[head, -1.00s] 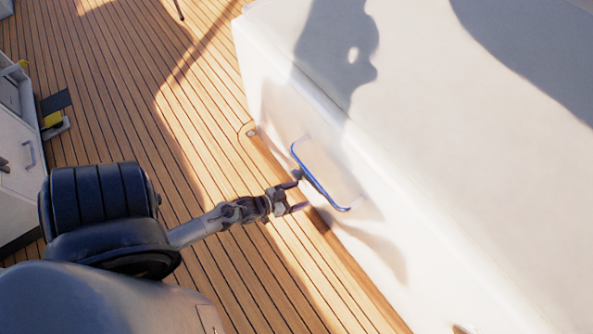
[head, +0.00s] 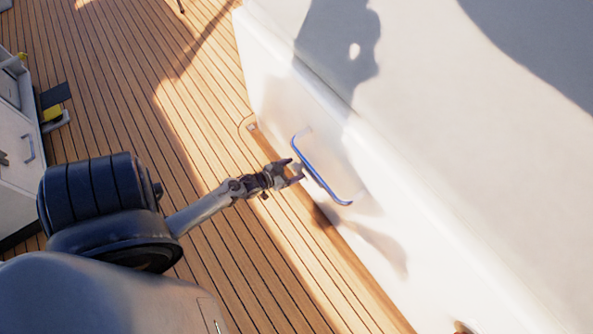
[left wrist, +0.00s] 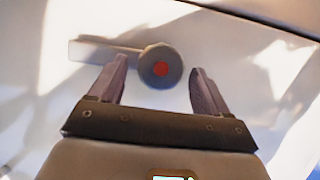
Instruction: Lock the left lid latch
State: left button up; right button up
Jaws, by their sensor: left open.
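The lid latch (left wrist: 160,66) shows in the left wrist view as a round grey knob with a red centre and a flat bar reaching to the left. It sits on a white surface. My left gripper (left wrist: 158,75) is open, with one finger on each side of the knob; I cannot tell whether either touches it. The latch cannot be made out there.
The large white hatch body (head: 450,150) fills the right of the head view. The teak deck (head: 130,90) is open floor to its left. A white cabinet (head: 15,160) with a handle stands at the far left.

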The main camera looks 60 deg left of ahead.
pick_arm(q)
jog(key=shift+b+x, duration=0.45)
jog(key=shift+x, duration=0.7)
jog(key=c, duration=1)
